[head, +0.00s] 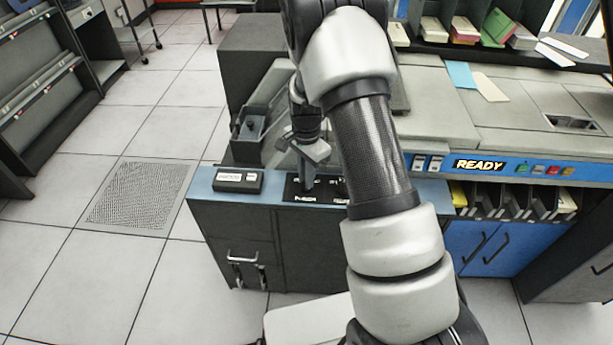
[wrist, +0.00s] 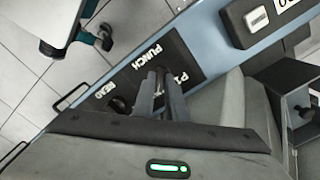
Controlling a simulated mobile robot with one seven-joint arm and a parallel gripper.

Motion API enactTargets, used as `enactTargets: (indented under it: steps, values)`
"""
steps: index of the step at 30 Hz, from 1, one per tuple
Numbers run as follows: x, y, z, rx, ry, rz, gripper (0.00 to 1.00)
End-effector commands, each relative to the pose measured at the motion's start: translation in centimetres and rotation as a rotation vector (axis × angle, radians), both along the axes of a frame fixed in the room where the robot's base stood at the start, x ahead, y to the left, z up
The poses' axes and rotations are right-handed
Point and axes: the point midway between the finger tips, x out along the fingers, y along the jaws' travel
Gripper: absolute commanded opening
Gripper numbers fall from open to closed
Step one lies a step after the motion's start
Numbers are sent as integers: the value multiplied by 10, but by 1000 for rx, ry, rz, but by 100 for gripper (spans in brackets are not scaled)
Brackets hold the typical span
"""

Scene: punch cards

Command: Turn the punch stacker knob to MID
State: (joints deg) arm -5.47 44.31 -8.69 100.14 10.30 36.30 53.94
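A black control panel (wrist: 190,55) sits on the blue-edged cabinet top. It carries the white words PUNCH and READ and a partly hidden label starting with P. My gripper (wrist: 160,76) points down at the panel beside the word PUNCH, with its two fingers a little apart. The punch stacker knob is hidden at the fingertips, so its setting and whether the fingers press on it cannot be made out. A dark round knob (wrist: 119,105) shows near READ. In the head view my gripper (head: 304,183) reaches down to the panel (head: 297,195), its right part covered by my arm.
A dark box with a light label (head: 238,181) stands left of the panel. A tray-like bin (head: 252,130) is behind it. A blue strip with a READY sign (head: 479,164) and coloured buttons lies to the right, above card slots. Floor is free at left.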

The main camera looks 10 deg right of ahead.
Motion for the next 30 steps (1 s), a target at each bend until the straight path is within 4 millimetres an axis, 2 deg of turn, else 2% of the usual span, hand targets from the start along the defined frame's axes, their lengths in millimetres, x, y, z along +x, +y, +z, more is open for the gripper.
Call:
enactTargets:
  steps: [1,3,11,14,20,30]
  values:
    - [0,0,0,0,-1,1,21]
    - [0,0,0,0,-1,1,28]
    - [0,0,0,0,0,1,28]
    - [0,0,6,0,-1,1,28]
    - [1,0,41,0,-5,2,28]
    - [1,0,125,0,-6,2,28]
